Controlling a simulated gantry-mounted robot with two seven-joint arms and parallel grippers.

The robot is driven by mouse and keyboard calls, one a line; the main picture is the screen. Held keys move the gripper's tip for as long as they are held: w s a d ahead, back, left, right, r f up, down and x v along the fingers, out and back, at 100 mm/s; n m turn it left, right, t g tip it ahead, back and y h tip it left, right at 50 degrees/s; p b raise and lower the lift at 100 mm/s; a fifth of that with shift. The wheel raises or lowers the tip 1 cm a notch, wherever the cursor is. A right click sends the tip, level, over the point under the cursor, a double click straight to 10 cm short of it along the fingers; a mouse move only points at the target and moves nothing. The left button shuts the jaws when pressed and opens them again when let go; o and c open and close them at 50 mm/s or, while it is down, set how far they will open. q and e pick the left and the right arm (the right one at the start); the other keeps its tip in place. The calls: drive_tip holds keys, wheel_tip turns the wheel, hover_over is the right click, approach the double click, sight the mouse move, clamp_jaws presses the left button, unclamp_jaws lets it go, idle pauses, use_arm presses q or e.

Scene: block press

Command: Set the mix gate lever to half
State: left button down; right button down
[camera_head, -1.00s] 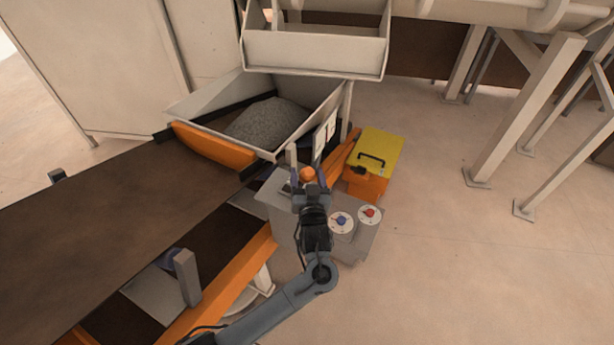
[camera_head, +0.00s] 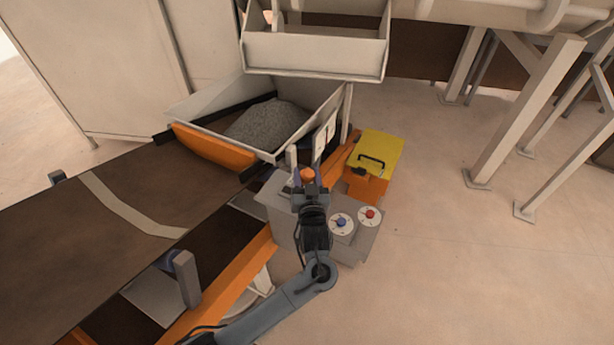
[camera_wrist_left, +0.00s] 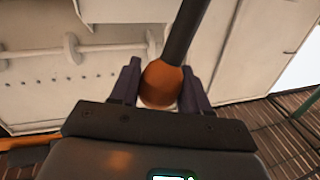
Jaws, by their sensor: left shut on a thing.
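The mix gate lever shows as an orange knob (camera_head: 307,175) at the front of the hopper, just above the grey control box. In the left wrist view the orange knob (camera_wrist_left: 161,85) sits on a dark rod (camera_wrist_left: 186,30). My left gripper (camera_head: 307,178) is shut on the knob, with one finger on each side of it. The gripper also shows in the left wrist view (camera_wrist_left: 160,88). A pale plate with marks (camera_head: 325,133) stands upright just behind the lever; its marks are too small to read. My right gripper is not in view.
The hopper (camera_head: 335,95) holds a grey gravel heap (camera_head: 265,122). A grey control box (camera_head: 352,245) carries a blue knob (camera_head: 341,222) and a red knob (camera_head: 370,213). A yellow-lidded orange box (camera_head: 376,150) stands to the right.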

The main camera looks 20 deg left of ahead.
use_arm(q)
drive_tip(key=a+n+p, duration=0.1)
drive_tip(key=a+r+g+p, duration=0.1)
drive_tip(key=p, duration=0.1)
drive_tip(key=a+n+h+p, duration=0.1)
drive_tip(key=shift+w+a+r+n+g+p, duration=0.2)
drive_tip(key=shift+a+r+n+g+p, duration=0.1)
drive_tip(key=shift+a, duration=0.05)
drive_tip(key=shift+w+a+f+n+p, duration=0.1)
drive_tip(key=shift+a+f+n+p, duration=0.25)
drive_tip(key=shift+a, duration=0.35)
drive_tip(key=c, duration=0.6)
unclamp_jaws()
drive_tip(key=shift+r, duration=0.1)
